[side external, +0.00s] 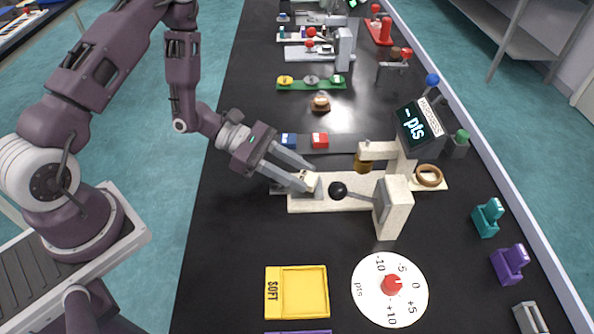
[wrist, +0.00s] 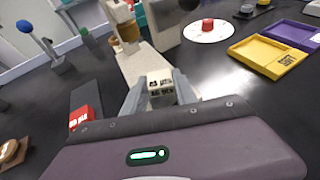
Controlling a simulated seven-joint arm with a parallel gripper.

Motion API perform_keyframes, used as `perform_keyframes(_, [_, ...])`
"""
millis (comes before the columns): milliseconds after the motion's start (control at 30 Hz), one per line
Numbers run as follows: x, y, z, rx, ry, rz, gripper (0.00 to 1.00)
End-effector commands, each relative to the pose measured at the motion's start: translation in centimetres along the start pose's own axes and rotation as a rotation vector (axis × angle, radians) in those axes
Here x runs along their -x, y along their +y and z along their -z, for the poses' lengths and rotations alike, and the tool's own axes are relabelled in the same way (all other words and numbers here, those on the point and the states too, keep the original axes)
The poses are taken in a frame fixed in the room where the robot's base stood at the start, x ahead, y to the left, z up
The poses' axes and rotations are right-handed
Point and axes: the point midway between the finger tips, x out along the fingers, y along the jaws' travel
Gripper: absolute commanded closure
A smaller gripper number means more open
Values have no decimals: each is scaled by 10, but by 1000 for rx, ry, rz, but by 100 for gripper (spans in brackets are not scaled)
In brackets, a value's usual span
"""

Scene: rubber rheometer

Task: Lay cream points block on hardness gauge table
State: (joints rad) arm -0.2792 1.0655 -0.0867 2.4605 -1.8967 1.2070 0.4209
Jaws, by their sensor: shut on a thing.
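My gripper (side external: 309,180) is shut on the small cream block (side external: 308,179). In the wrist view the block (wrist: 160,84) sits between my fingertips (wrist: 160,92), with dark print on its faces. The block is over or at the near left end of the cream hardness gauge table (side external: 335,200); I cannot tell whether it touches. The table (wrist: 138,66) stretches away beyond my fingers in the wrist view. The gauge's brass foot (side external: 363,163) hangs above the table, further right than the block. The gauge display (side external: 418,124) reads "- pts".
A lever with a black ball knob (side external: 338,190) reaches over the table's front side, close to my fingers. A red block (side external: 320,140) and a blue block (side external: 289,140) stand behind. A yellow SOFT tray (side external: 298,292) and a white dial (side external: 390,289) lie in front.

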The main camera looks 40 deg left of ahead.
Motion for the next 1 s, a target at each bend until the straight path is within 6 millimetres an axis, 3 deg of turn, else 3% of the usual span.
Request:
perform_keyframes(267, [-2,-1,14,5,20,1,100])
perform_keyframes(300, [-2,-1,14,5,21,0,64])
perform_keyframes(400, [-2,-1,14,5,22,-1,45])
perform_keyframes(767, [2,-1,4,3,22,0,44])
perform_keyframes(1000, [50,1,0,4,17,-5,44])
